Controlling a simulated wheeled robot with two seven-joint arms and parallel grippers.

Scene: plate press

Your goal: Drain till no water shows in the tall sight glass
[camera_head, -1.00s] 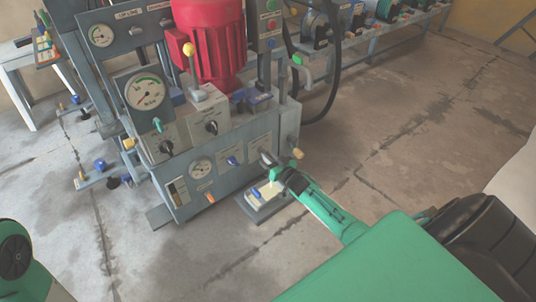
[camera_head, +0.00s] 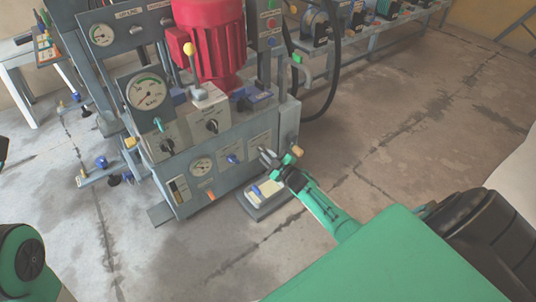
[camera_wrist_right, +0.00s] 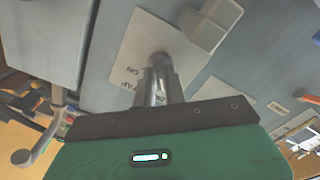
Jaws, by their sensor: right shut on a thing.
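The tall sight glass (camera_head: 178,189) is on the lower left front of the grey tank (camera_head: 213,187). It is small and its water level cannot be read. My right gripper (camera_head: 271,160) is at the tank's lower right front, above a shallow tray (camera_head: 251,206). In the right wrist view its fingers (camera_wrist_right: 163,85) are together on a small grey tap (camera_wrist_right: 160,62) before a white label plate (camera_wrist_right: 135,45) with lettering. The fingers hide most of the tap. My left gripper is out of view; only part of my left arm shows at lower left.
A tan knob (camera_head: 297,151) sticks out just right of my right gripper. A round gauge (camera_head: 202,166) and a blue handle (camera_head: 232,159) are on the tank front. A red motor (camera_head: 211,45) stands above.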

